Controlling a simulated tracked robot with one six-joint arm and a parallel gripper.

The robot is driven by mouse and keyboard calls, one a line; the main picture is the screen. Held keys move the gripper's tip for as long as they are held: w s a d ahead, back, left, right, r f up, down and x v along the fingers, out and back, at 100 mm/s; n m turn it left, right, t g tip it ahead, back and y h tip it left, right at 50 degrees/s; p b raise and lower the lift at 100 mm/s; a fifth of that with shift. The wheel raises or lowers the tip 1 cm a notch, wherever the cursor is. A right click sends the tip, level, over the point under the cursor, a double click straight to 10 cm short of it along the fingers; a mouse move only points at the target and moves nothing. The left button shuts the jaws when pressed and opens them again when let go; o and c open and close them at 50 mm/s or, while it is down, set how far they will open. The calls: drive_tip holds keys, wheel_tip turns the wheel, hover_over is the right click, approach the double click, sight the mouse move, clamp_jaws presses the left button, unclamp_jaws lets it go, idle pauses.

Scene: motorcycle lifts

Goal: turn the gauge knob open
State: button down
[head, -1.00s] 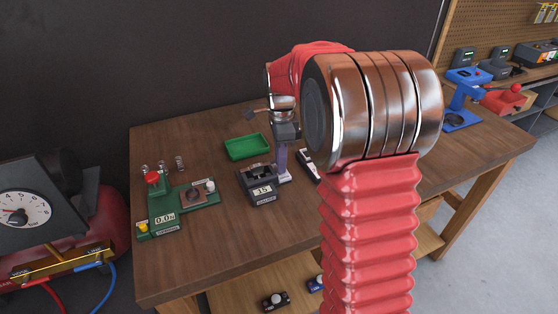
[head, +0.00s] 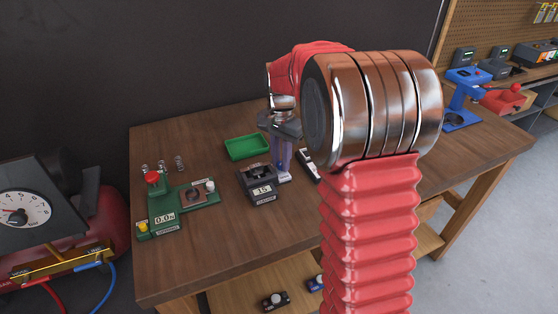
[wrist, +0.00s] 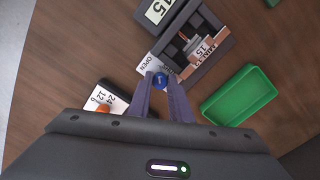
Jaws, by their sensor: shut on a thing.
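The blue gauge knob (wrist: 161,79) shows in the wrist view between my fingertips, on a white plate (wrist: 148,68) marked OPEN. My gripper (wrist: 161,84) points down and is shut on this knob. In the head view my gripper (head: 284,170) stands over the plate (head: 285,179), and its purple fingers hide the knob. The knob's exact angle cannot be told.
A green tray (head: 247,147) lies behind the gauge. A green tester (head: 165,205) with a red button stands at the left of the wooden bench (head: 230,235). A small white-faced block (head: 307,166) lies close right of my gripper. A dial unit (head: 30,213) stands far left.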

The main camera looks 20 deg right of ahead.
drive_tip(key=shift+w+d+n, duration=0.1)
drive_tip(key=shift+d+n, duration=0.1)
drive_tip(key=shift+n, duration=0.4)
drive_tip(key=shift+r, duration=0.1)
drive_tip(key=c, duration=1.9)
unclamp_jaws()
drive_tip(key=shift+o, duration=1.4)
drive_tip(key=shift+a, duration=0.1)
drive_tip(key=shift+a, duration=0.1)
drive_tip(key=shift+r, duration=3.9)
